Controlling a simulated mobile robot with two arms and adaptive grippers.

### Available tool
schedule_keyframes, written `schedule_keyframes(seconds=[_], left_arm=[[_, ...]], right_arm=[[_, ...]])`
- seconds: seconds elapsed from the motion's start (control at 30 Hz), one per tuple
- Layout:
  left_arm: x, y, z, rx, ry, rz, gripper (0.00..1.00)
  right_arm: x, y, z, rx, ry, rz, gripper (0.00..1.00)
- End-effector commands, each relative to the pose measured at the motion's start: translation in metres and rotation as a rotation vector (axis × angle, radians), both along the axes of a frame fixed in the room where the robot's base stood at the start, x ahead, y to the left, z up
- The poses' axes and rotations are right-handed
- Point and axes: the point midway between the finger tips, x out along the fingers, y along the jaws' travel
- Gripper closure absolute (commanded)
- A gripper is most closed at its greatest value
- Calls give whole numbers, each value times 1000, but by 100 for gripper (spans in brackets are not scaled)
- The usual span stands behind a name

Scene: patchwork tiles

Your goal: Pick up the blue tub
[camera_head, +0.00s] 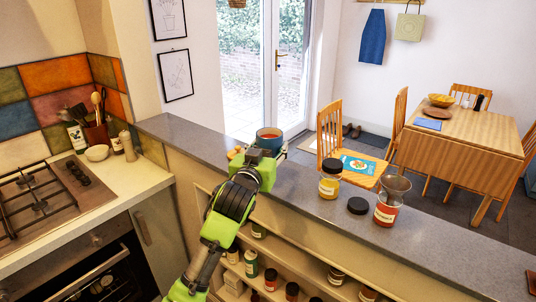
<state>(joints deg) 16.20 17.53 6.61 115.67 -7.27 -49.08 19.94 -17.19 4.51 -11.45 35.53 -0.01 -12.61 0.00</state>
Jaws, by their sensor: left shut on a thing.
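The blue tub (269,143) is at the far edge of the grey counter ledge (440,232), with a reddish-brown inside showing at its top. My left gripper (268,153), green and black, reaches up from below and is shut on the tub from the near side. The gripper hides the lower part of the tub, so I cannot tell whether it touches the ledge. My right gripper is out of view.
Right along the ledge stand a yellow jar (329,188), a black lid (358,205) and a red jar (385,214) with a metal funnel (396,187). Shelves with several jars lie below. A hob (45,200) is left; a wooden table (470,140) stands beyond.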

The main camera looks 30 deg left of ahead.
Motion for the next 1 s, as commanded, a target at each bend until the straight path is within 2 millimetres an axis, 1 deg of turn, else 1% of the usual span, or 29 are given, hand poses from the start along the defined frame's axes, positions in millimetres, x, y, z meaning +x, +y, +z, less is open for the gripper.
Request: schedule_keyframes(seconds=[0.03,0.1,0.5,0.7,1.0], left_arm=[[-3,-3,8,1,-8,-2,82],[-8,-7,14,1,-8,-2,82],[-42,-35,32,1,-6,-1,82],[-55,-47,39,0,-5,-2,82],[-69,-58,48,1,-4,-1,82]], right_arm=[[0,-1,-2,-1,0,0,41],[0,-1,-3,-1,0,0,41],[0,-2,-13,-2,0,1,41],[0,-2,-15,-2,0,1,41],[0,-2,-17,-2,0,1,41]])
